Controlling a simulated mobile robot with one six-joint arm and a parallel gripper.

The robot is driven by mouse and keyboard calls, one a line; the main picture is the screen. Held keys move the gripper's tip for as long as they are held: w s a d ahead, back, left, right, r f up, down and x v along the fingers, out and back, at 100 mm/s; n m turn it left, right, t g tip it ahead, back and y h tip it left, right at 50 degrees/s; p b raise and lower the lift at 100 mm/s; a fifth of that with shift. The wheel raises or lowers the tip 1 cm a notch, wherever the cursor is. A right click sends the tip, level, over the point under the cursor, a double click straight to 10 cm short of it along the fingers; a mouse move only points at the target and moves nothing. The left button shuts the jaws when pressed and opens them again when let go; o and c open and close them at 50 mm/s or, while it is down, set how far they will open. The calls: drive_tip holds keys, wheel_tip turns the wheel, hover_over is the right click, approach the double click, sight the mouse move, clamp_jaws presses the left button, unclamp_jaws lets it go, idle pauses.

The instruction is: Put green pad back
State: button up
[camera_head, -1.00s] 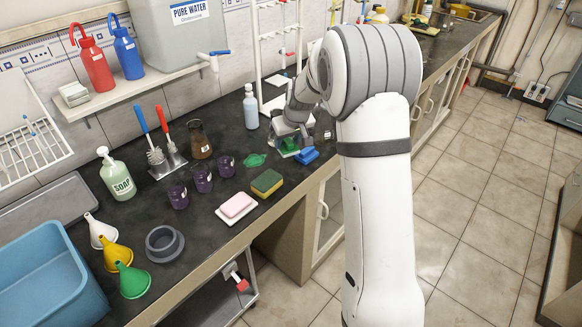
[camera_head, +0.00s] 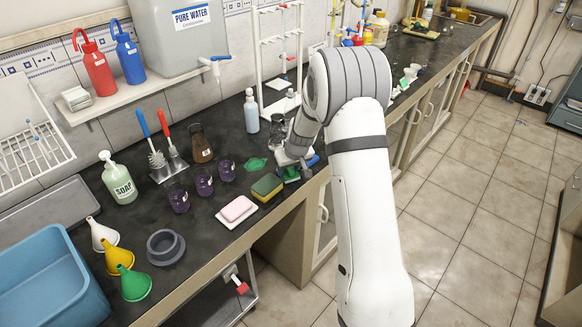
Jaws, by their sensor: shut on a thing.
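My gripper (camera_head: 290,163) is low over the dark bench near its front edge, right of the yellow-green sponge. It is shut on a small green pad (camera_head: 290,175), which shows just below the jaws. The jaws hide part of the pad, and I cannot tell whether it touches the bench. A blue pad (camera_head: 313,161) lies close beside my gripper on the right, partly hidden by it.
A green cloth-like piece (camera_head: 253,164) lies left of my gripper. The sponge (camera_head: 266,187) and a pink soap on a white dish (camera_head: 236,211) are nearby.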

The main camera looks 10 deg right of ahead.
drive_tip(key=o, duration=1)
drive_tip(key=shift+o, duration=0.2)
drive_tip(key=v, duration=1.2)
drive_tip(key=s+r+m, duration=0.1)
drive_tip(key=s+r, duration=0.1)
drive_tip(key=s, duration=0.9)
drive_tip(key=s+r+m+g, duration=0.1)
drive_tip(key=s+r, duration=0.2)
drive_tip(key=s, duration=0.7)
drive_tip(key=s+a+r+h, duration=0.1)
drive_tip(key=s+r, duration=0.2)
drive_tip(key=s, duration=0.8)
drive_tip(key=shift+s+r+m+g+b, duration=0.25)
drive_tip(key=shift+s+m+g+b, duration=0.1)
drive_tip(key=shift+m+b, duration=0.1)
